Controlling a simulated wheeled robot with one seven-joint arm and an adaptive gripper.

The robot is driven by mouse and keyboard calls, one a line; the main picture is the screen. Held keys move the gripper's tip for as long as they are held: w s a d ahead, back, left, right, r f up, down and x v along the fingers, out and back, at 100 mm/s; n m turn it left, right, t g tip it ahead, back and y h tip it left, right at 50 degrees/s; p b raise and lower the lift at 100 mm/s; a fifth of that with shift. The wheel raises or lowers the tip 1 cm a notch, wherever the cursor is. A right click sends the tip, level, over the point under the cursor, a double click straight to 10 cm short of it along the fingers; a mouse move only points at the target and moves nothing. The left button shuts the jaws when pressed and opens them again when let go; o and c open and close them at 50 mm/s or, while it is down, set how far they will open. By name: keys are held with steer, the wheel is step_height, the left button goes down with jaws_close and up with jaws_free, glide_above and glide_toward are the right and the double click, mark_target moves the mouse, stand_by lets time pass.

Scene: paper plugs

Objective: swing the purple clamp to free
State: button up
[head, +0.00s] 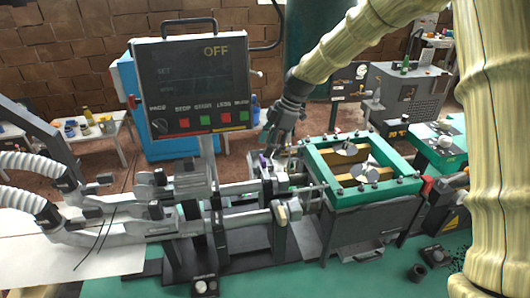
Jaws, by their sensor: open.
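The purple clamp (263,159) shows as a small purple patch on the grey mechanism in the middle of the machine. It is small and partly hidden, so I cannot tell which way it is swung. My gripper (277,147) is dark and points down from the end of my arm. It is open, with its fingertips right by the purple clamp. I cannot tell whether they touch it.
A green-framed box (378,188) stands close to the right of my gripper. A control panel (193,75) reading OFF rises to the left. Grey rails and fittings (150,215) run left from the mechanism. A green table surface (300,280) is mostly clear in front.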

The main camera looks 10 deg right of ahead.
mark_target(263, 158)
steer(key=f, duration=0.1)
steer(key=w+f, duration=0.1)
steer(key=w+a+f, duration=0.1)
steer(key=f, duration=0.1)
steer(key=shift+w+a+f+p, duration=0.1)
steer(key=shift+a+f+p, duration=0.05)
steer(key=shift+f+p, duration=0.2)
steer(key=shift+s+a+f, duration=0.1)
steer(key=shift+s, duration=0.1)
steer(key=shift+s+r, duration=0.25)
steer(key=shift+s, duration=0.4)
steer(key=shift+w+f, duration=0.35)
steer(key=shift+w, duration=0.05)
steer(key=shift+w+f, duration=0.15)
steer(key=shift+w, duration=0.05)
steer(key=shift+c, duration=1)
steer(key=shift+s+r, duration=0.25)
steer(key=c, duration=0.7)
jaws_close()
